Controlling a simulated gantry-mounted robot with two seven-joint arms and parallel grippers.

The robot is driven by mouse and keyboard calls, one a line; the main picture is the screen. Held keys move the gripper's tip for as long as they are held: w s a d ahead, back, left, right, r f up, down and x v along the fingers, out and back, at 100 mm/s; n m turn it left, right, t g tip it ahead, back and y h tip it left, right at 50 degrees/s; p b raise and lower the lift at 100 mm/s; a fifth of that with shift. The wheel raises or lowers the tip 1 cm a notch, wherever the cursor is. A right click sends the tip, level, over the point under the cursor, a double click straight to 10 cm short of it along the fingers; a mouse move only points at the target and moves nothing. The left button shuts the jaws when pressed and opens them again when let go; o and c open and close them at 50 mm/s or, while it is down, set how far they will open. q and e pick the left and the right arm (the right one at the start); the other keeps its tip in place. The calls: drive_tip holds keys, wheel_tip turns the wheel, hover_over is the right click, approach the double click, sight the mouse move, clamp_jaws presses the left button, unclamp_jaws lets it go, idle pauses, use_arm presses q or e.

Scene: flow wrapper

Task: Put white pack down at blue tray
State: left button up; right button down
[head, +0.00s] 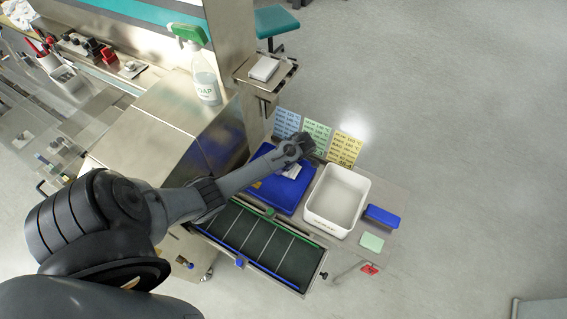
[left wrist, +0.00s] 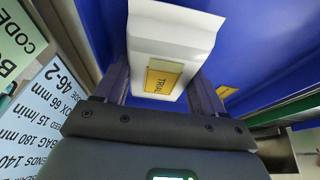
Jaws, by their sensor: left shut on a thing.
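The white pack (left wrist: 172,38) has a yellow label reading TRIAL. My left gripper (left wrist: 160,85) is shut on it, with one finger on each side. In the head view the left gripper (head: 293,160) is over the blue tray (head: 287,202), and the white pack (head: 291,171) shows just below it, partly hidden by the gripper. In the left wrist view the tray's blue surface (left wrist: 255,50) lies behind the pack. I cannot tell whether the pack touches the tray floor. My right gripper is in neither view.
A white bin (head: 337,200) stands right of the tray, with a blue box (head: 381,216) beyond it. Blue, green and yellow cards (head: 316,138) stand behind the tray. A dark conveyor (head: 262,243) runs in front. A small yellow patch (head: 257,184) shows in the tray.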

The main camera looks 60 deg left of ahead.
use_arm(q)
drive_tip(key=o, duration=1.1)
drive_tip(key=v, duration=1)
drive_tip(key=shift+r, duration=0.15)
drive_tip(key=shift+w+d+r, duration=0.1)
drive_tip(key=shift+d+r, duration=0.05)
drive_tip(key=shift+r, duration=0.1)
